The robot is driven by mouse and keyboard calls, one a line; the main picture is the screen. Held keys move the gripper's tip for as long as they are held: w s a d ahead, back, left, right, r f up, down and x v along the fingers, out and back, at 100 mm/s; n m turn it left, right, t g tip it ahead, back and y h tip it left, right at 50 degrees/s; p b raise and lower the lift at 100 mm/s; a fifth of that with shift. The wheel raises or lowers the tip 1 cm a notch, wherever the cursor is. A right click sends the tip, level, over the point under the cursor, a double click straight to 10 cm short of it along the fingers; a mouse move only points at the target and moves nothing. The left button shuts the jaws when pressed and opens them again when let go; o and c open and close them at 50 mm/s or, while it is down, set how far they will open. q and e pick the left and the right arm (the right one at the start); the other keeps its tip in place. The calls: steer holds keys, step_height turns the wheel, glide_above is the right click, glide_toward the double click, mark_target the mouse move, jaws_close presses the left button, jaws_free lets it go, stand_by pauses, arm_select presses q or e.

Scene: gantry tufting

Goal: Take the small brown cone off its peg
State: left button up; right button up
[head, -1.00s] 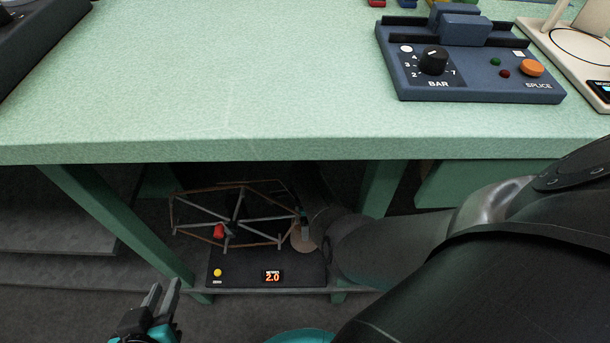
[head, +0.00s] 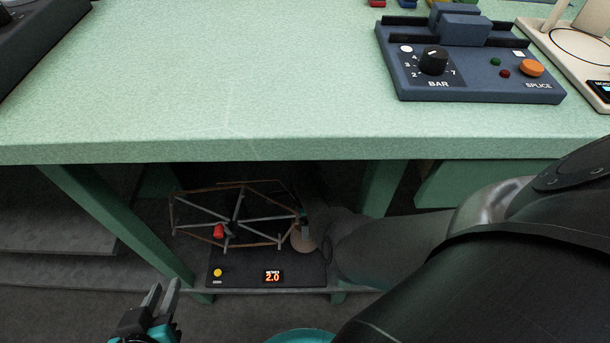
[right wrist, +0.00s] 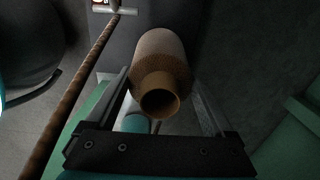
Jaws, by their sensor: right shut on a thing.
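The small brown cone (right wrist: 158,62) is in the right wrist view, between the fingers of my right gripper (right wrist: 160,88). Its narrow hollow end faces the camera. My right gripper is shut on it. In the head view a tan round shape (head: 302,239), which looks like the cone, shows below the table at the right of a wire-frame reel (head: 236,220). My right arm partly hides that spot, and I cannot make out the peg. My left gripper (head: 163,292) is open and empty at the lower left of the head view.
A black base with a yellow button and a display reading 2.0 (head: 272,276) sits under the reel. The green table (head: 220,90) overhangs this low area, with a green leg (head: 110,220) at left. A blue splice device (head: 470,82) stands on the tabletop.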

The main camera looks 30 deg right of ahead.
jaws_close()
steer(key=shift+r, duration=0.2)
steer(key=shift+r+p, duration=0.45)
steer(key=shift+p, duration=0.25)
